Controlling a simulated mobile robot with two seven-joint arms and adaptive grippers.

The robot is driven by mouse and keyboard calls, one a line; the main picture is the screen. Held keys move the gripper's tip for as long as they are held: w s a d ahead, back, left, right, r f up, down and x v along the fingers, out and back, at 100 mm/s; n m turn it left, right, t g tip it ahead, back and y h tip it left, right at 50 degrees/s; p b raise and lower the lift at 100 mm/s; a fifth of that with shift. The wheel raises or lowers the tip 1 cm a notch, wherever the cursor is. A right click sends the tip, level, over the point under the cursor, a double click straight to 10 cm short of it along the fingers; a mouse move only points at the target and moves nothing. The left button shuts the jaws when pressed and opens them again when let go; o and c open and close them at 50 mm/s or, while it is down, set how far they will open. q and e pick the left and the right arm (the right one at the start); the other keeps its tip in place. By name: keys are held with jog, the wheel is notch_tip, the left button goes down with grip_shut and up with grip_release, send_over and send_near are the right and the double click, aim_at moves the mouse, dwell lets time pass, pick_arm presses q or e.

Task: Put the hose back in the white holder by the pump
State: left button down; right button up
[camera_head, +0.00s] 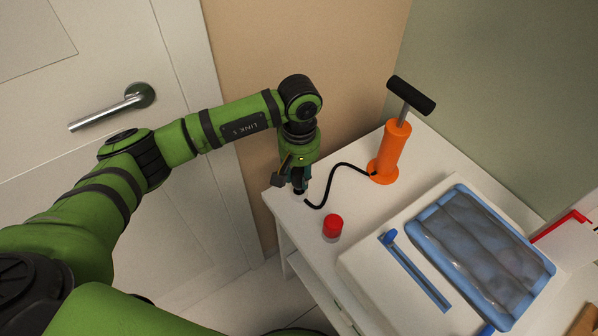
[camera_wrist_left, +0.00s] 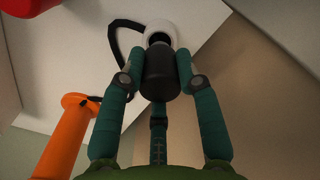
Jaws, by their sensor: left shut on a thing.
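My left gripper (camera_head: 298,187) is low over the back left corner of the white cabinet top. In the left wrist view its teal fingers are shut on the black hose end (camera_wrist_left: 161,78). The white holder (camera_wrist_left: 172,21) shows as a round ring with a dark opening, right beyond the hose end; I cannot tell whether the end is inside it. The black hose (camera_head: 334,173) curves from the gripper area to the base of the orange pump (camera_head: 392,153). The pump stands upright with a black T-handle. My right gripper is not in view.
A red-capped small container (camera_head: 333,224) stands near the gripper at the cabinet's left edge. A blue-edged clear bag (camera_head: 424,218) and a blue strip (camera_head: 420,273) lie on a white raised surface to the right. Walls stand close behind; a door (camera_head: 190,215) is at left.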

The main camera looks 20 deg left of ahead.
aim_at(299, 181)
pick_arm(q)
jog(key=shift+b, duration=0.65)
dwell(0.8)
jog(key=shift+f+b, duration=1.65)
jog(key=shift+b, duration=0.2)
jog(key=c, duration=0.8)
grip_release()
jog(key=shift+r, duration=0.1)
notch_tip(299, 181, up, 12)
